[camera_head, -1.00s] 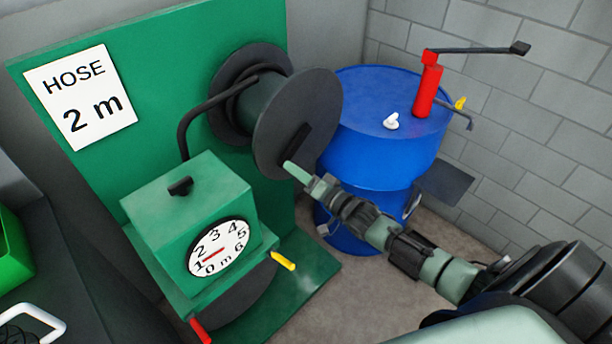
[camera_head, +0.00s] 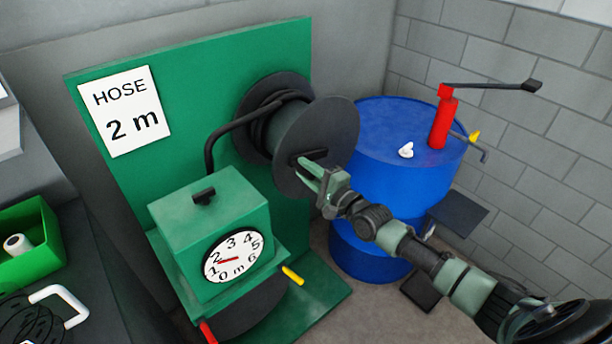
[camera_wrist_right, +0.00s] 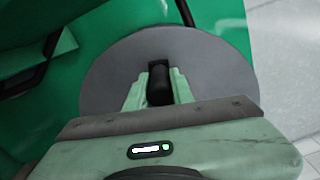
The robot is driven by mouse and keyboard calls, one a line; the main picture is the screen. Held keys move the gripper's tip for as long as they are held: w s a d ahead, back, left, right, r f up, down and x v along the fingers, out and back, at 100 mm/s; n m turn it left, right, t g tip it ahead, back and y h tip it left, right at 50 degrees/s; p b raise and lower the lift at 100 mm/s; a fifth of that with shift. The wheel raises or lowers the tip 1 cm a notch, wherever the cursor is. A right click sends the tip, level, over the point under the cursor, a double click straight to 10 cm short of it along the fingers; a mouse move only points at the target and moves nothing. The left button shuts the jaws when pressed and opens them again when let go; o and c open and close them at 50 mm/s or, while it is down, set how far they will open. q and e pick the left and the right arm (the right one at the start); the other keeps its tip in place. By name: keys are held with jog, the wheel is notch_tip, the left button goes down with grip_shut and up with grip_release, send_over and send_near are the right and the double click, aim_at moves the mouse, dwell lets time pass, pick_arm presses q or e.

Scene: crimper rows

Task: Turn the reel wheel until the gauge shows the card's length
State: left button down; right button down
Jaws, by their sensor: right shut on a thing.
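The reel wheel (camera_head: 338,118) is a dark grey disc on the green panel (camera_head: 200,75), with a black handle (camera_head: 313,155) on its face. My right gripper (camera_head: 312,173) is at the lower part of this face, shut on the handle. In the right wrist view, the black handle (camera_wrist_right: 160,84) sits between the two pale green fingers (camera_wrist_right: 159,95). The white card (camera_head: 124,110) reads "HOSE 2 m". My left gripper is out of view.
A blue drum (camera_head: 375,195) with a red pump (camera_head: 444,118) and its crank stands behind my right arm. The green gauge box (camera_head: 215,215) is below the reel. A green bin (camera_head: 45,250) is at left. A brick wall (camera_head: 545,130) closes the right side.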

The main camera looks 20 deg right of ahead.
jog(key=shift+w+d+r, duration=0.1)
jog(key=shift+d+r, duration=0.2)
jog(key=shift+r, duration=0.4)
jog(key=c, duration=1.2)
grip_release()
jog(key=shift+s+d+f, duration=0.1)
jog(key=shift+s+f, duration=0.1)
jog(key=shift+s, duration=0.3)
jog(key=b+v, duration=0.1)
jog(key=v, duration=0.6)
jog(key=shift+w+r, duration=0.1)
jog(key=shift+r, duration=0.05)
